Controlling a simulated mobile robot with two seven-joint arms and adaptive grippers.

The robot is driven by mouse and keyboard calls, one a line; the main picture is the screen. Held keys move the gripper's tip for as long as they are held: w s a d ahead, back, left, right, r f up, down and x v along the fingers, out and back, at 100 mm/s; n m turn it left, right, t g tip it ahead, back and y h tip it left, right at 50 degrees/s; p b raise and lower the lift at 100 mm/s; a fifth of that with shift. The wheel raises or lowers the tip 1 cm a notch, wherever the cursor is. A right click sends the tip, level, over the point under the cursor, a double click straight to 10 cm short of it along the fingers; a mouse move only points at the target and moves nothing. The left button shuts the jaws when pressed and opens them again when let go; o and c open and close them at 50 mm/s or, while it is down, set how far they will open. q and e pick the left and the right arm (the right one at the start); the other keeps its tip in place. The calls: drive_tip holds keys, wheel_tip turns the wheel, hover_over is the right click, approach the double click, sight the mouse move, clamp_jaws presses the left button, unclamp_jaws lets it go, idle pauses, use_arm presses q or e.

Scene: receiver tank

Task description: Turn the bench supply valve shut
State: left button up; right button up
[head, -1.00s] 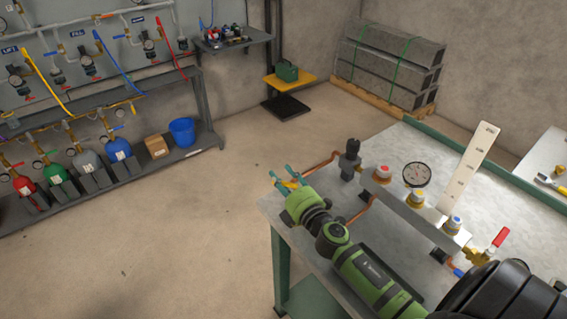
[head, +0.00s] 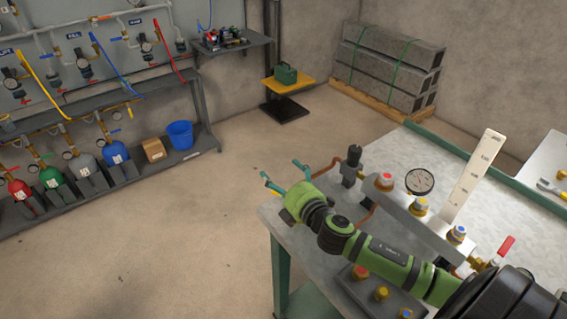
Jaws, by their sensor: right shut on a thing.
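The bench (head: 405,153) stands at the right with a manifold block (head: 410,208) on it. A copper pipe (head: 322,170) runs from the manifold's left end toward my right gripper (head: 285,175). This green arm reaches in from the lower right. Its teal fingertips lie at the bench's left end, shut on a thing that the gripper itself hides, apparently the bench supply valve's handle. The handle's angle cannot be seen. A red-handled lever valve (head: 505,247) sits apart at the manifold's right end. My left gripper is not in view.
A gauge (head: 420,181) and a white scale plate (head: 474,177) stand up from the manifold. A dark panel with coloured knobs (head: 381,293) lies beneath my forearm. Cylinders (head: 85,172) and a blue bucket (head: 180,134) are at the left. The floor between is clear.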

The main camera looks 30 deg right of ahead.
drive_tip(key=shift+s+r, duration=0.35)
drive_tip(key=shift+r, duration=0.3)
drive_tip(key=shift+s+r, duration=0.35)
drive_tip(key=shift+r, duration=0.25)
drive_tip(key=shift+c, duration=0.2)
drive_tip(key=shift+s+f, duration=0.2)
drive_tip(key=shift+s, duration=0.4)
drive_tip(key=shift+c, duration=0.4)
drive_tip(key=shift+s+d, duration=0.1)
drive_tip(key=shift+s, duration=0.9)
drive_tip(key=shift+o, duration=0.2)
drive_tip(key=shift+s+f, duration=0.15)
drive_tip(key=shift+s, duration=0.1)
drive_tip(key=shift+t, duration=0.3)
drive_tip(key=s, duration=0.2)
drive_tip(key=s+r, duration=0.1)
drive_tip(key=s, duration=0.1)
drive_tip(key=shift+s, duration=0.4)
drive_tip(key=c, duration=0.5)
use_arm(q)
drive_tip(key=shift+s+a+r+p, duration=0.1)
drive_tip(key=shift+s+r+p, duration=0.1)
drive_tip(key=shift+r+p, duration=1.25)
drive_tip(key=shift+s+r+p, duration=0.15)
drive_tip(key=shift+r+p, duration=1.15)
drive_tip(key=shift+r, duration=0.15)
use_arm(e)
drive_tip(key=shift+o, duration=0.2)
drive_tip(key=shift+r, duration=2.35)
